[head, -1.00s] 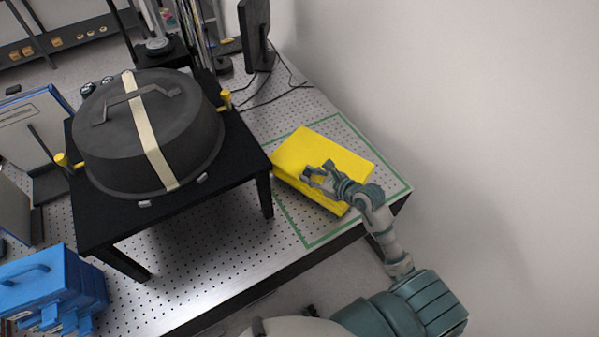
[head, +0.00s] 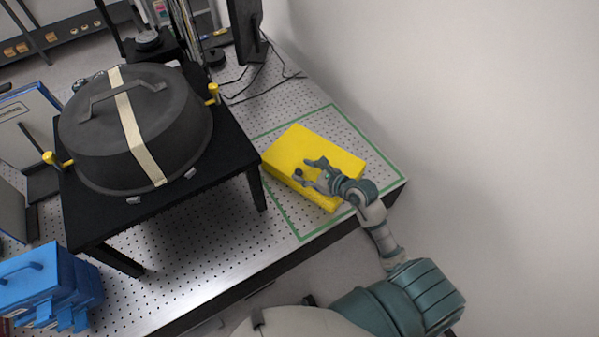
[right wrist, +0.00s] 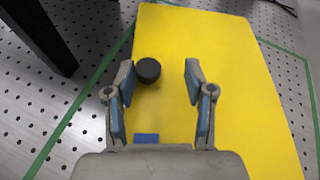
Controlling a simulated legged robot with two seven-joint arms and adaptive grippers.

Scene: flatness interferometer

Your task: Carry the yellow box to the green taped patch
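The yellow box (head: 310,150) appears to lie flat on the perforated table, mostly inside the green taped outline (head: 357,127). Its left corner reaches the left tape line. The box fills the middle of the right wrist view (right wrist: 210,60), where a black knob (right wrist: 148,70) stands on its top. My right gripper (head: 310,172) is over the box top, with its fingers spread apart. In the right wrist view the gripper (right wrist: 158,85) is open, with the knob beyond and between its fingertips, not clamped. My left gripper is not in view.
A black stand (head: 225,150) carrying a dark domed cover (head: 185,115) is left of the box. A monitor (head: 247,30) and cables are behind. A blue toolbox (head: 45,275) is at lower left. A wall rises at the right, beyond the table edge.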

